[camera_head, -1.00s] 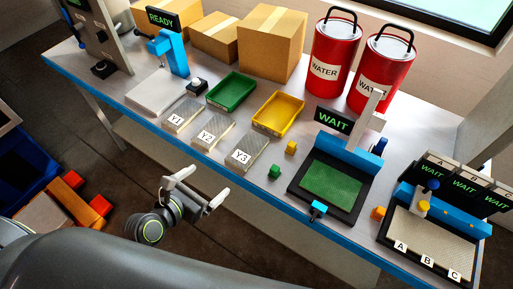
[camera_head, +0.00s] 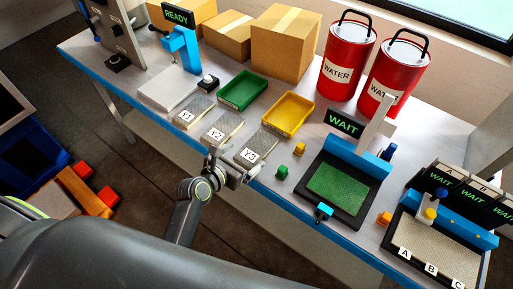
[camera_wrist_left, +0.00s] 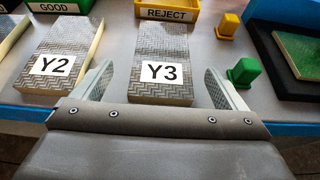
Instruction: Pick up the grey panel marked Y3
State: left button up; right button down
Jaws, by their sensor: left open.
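The grey panel marked Y3 (camera_head: 257,147) lies flat at the table's front edge, in a row with the panels Y2 (camera_head: 222,127) and Y1 (camera_head: 194,110). In the left wrist view the Y3 panel (camera_wrist_left: 162,65) is in the middle, its label facing me. My left gripper (camera_head: 228,165) is at the near end of Y3, over the table's front edge. In the left wrist view its two fingers (camera_wrist_left: 158,85) are open, one on each side of Y3, with gaps to the panel. Nothing is held. My right gripper does not show.
Panel Y2 (camera_wrist_left: 60,50) is close to the left finger. A green block (camera_wrist_left: 243,73) is close to the right finger. The yellow REJECT tray (camera_head: 288,108) and green GOOD tray (camera_head: 243,89) stand behind the panels. A black-framed station (camera_head: 325,211) stands to the right.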

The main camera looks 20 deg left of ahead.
aim_at(256, 148)
pick_arm(q)
jog(key=x, duration=0.5)
jog(key=shift+d, duration=0.15)
jog(key=shift+r, duration=0.1)
jog(key=c, duration=1.1)
